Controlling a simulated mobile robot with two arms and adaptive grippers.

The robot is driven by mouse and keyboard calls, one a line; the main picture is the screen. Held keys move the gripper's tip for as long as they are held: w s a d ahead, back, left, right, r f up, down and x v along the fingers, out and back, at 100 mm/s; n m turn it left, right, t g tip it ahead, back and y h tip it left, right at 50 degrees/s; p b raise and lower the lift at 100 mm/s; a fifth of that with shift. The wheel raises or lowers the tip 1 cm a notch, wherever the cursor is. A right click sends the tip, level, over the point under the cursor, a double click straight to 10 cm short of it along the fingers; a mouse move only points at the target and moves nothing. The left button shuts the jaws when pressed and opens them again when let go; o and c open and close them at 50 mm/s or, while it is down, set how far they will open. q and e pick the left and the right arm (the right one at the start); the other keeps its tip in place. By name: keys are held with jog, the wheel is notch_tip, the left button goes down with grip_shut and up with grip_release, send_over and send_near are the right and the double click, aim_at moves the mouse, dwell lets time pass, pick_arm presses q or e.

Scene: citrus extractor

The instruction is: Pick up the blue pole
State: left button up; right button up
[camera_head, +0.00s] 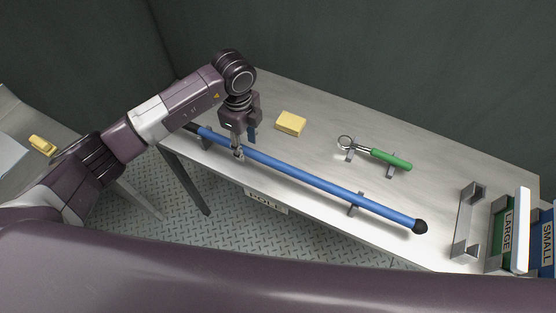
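The blue pole (315,181) lies along the front of the table, running from upper left to lower right. It has black ends and rests on small grey supports. My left gripper (244,148) points down at the pole's left part. One finger shows in front of the pole and a dark finger behind it, with a gap between them, so the fingers straddle the pole. I cannot tell if they touch it. My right gripper is out of view.
The table (300,160) also holds a yellow block (291,123), a green-handled tool (390,158) on supports and a metal bracket (467,222). Green LARGE (504,228) and blue SMALL (546,245) bins stand at the right. Dark walls stand behind.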

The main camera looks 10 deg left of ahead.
pick_arm(q)
jog(key=shift+f, duration=1.05)
grip_shut()
jog(key=shift+r, duration=0.1)
